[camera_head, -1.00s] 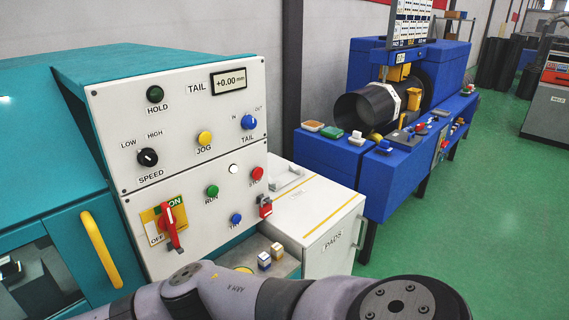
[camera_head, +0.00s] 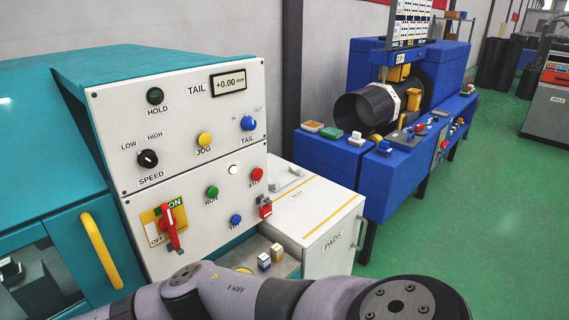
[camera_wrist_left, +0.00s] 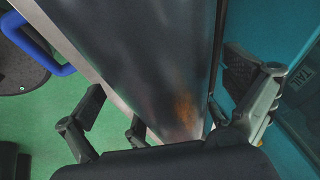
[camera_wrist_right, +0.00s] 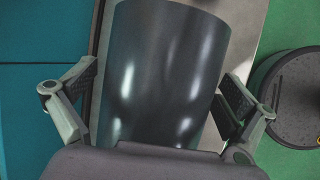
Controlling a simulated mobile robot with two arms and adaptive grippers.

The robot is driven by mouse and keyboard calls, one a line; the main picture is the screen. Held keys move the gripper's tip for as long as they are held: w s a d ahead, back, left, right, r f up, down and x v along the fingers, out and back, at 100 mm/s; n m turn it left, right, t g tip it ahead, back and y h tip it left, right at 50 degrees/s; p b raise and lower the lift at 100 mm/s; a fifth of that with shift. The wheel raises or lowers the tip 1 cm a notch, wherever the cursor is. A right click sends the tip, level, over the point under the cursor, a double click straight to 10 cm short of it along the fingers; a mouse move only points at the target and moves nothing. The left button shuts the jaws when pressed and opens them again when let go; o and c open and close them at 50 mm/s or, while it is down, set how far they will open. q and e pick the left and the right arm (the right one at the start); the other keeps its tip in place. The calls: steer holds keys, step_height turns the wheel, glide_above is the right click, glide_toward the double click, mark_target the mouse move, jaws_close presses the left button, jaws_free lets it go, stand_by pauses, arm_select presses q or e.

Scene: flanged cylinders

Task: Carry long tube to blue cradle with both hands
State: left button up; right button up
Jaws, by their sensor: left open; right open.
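A dark grey tube (camera_wrist_left: 150,45) with a rusty patch runs between the fingers of my left gripper (camera_wrist_left: 165,92) in the left wrist view. The fingers are spread on both sides of it. In the right wrist view a smooth dark tube (camera_wrist_right: 165,65) with a curved edge at the top lies between the spread fingers of my right gripper (camera_wrist_right: 158,88). Both grippers are open, with gaps beside the tube. I cannot tell whether both views show one tube. Neither gripper shows in the head view.
A teal machine with a white control panel (camera_head: 190,130) stands at the left. A white cabinet (camera_head: 310,220) stands beside it. Behind is a blue bench (camera_head: 330,160) with a dark cylinder (camera_head: 362,110). Green floor (camera_head: 490,230) is clear at the right. My arm crosses the bottom.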

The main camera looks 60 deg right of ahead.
arm_select(q)
steer(key=shift+p+v, duration=2.85)
steer(key=shift+v, duration=0.45)
arm_select(e)
steer(key=shift+r, duration=3.1)
arm_select(q)
steer(key=shift+s+a+r+p, duration=0.2)
steer(key=shift+a+r+p, duration=0.05)
steer(key=shift+a+p, duration=0.2)
steer(key=shift+s+a+r+p, duration=0.2)
steer(key=shift+a+r+p, duration=0.1)
steer(key=shift+a+p, duration=0.1)
arm_select(e)
steer(key=shift+r, duration=0.85)
arm_select(q)
steer(key=shift+s+a+r+p, duration=0.25)
steer(key=shift+a+p, duration=0.15)
steer(key=shift+a, duration=0.15)
steer(key=shift+s+a+r+p, duration=0.25)
steer(key=shift+a+p, duration=0.15)
steer(key=shift+a, duration=0.2)
steer(key=shift+s+a+r+p, duration=0.3)
steer(key=shift+a+p, duration=0.1)
steer(key=shift+a, duration=0.15)
arm_select(e)
steer(key=shift+r, duration=1.25)
arm_select(q)
steer(key=shift+w, duration=0.1)
